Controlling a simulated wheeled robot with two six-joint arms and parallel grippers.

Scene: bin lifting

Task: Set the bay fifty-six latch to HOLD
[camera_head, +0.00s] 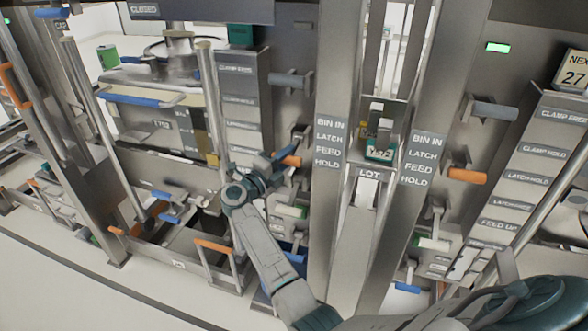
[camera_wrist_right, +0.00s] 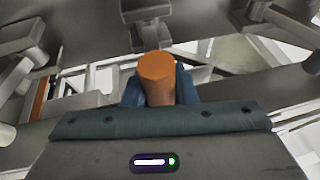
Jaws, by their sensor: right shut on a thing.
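My right gripper (camera_head: 277,166) is shut on an orange latch handle (camera_head: 291,161), just left of a post label (camera_head: 328,145) reading BIN IN, LATCH, FEED, HOLD. In the right wrist view the round end of the orange handle (camera_wrist_right: 157,74) stands upright between the blue fingers (camera_wrist_right: 158,90). A similar orange handle (camera_head: 467,176) is on the bay to the right, beside a matching label (camera_head: 421,160). I cannot read a number fifty-six on either bay. My left gripper is out of view.
A grey lever (camera_head: 291,80) sticks out above the held handle, and another (camera_head: 494,110) on the right bay. Blue and orange handled rails stand lower left. A green light (camera_head: 498,47) glows upper right.

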